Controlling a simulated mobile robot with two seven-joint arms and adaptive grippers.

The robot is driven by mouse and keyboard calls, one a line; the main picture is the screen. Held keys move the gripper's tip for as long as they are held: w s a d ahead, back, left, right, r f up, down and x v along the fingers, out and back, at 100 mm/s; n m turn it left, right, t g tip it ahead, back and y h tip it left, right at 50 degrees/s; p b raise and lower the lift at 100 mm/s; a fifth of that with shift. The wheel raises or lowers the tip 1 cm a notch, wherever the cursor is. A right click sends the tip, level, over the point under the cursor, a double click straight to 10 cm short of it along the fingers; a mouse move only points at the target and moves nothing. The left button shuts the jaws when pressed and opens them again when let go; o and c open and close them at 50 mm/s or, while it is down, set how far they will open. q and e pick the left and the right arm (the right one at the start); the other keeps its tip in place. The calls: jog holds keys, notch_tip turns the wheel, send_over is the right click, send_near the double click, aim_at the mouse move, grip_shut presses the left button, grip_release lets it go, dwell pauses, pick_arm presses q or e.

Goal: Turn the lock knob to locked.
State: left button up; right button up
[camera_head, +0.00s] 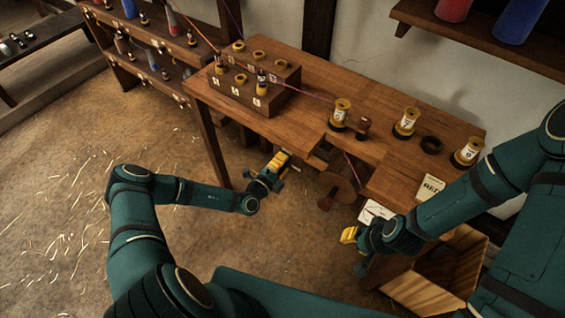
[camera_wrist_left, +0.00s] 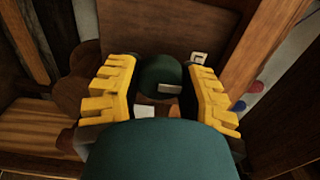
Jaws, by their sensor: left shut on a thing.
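My left gripper (camera_head: 277,163) is at the front of the wooden bench, just below its edge. In the left wrist view its yellow fingers (camera_wrist_left: 163,88) stand apart on both sides of a dark green rounded thing (camera_wrist_left: 160,72), which I take to be the lock knob. The fingers are closed on it. Its pointer and whether it stands at locked cannot be made out. A small white mark (camera_wrist_left: 199,57) shows beyond the right finger. In the head view the knob is hidden. My right gripper (camera_head: 352,235) hangs at the bench's right front; its finger gap cannot be seen.
The bench (camera_head: 375,150) carries a block with holes (camera_head: 245,92), several yellow spools such as one (camera_head: 405,123), and a card reading RED (camera_head: 430,190). A wooden disc (camera_head: 338,190) sits at its front. An open crate (camera_head: 470,250) stands at right. The floor at left is free.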

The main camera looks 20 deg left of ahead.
pick_arm(q)
jog(key=shift+d, duration=0.1)
jog(key=o, duration=1.2)
jog(key=v, duration=1.2)
